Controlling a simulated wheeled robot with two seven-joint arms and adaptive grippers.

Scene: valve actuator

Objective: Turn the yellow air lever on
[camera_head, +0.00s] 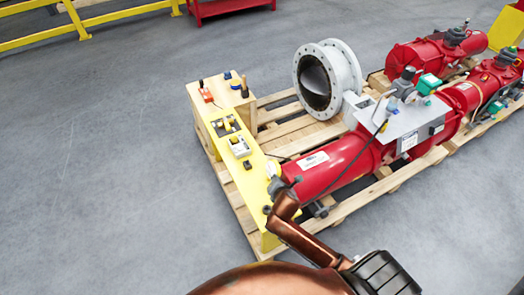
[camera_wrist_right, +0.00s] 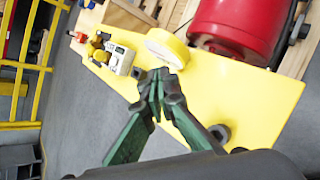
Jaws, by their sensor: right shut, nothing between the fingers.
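A yellow panel (camera_head: 256,180) lies along the near-left side of the pallet, and it fills the middle of the right wrist view (camera_wrist_right: 240,92). Small yellow parts (camera_wrist_right: 98,47) sit on it beside a white box (camera_wrist_right: 121,60); the same white box shows in the head view (camera_head: 240,146). I cannot tell which yellow part is the air lever. A round white-and-yellow piece (camera_wrist_right: 168,47) stands just beyond my right gripper (camera_wrist_right: 160,82). That gripper is shut and empty over the panel, apart from the white box. In the head view the right gripper (camera_head: 277,186) is small and dark. My left gripper is not in view.
A red cylinder (camera_head: 335,165) lies on the wooden pallet (camera_head: 240,205) right of the panel. A grey flanged ring (camera_head: 343,68) and a red lever (camera_head: 205,93) are farther back. Grey floor (camera_head: 100,180) is clear at the left. Yellow railing (camera_head: 80,25) stands behind.

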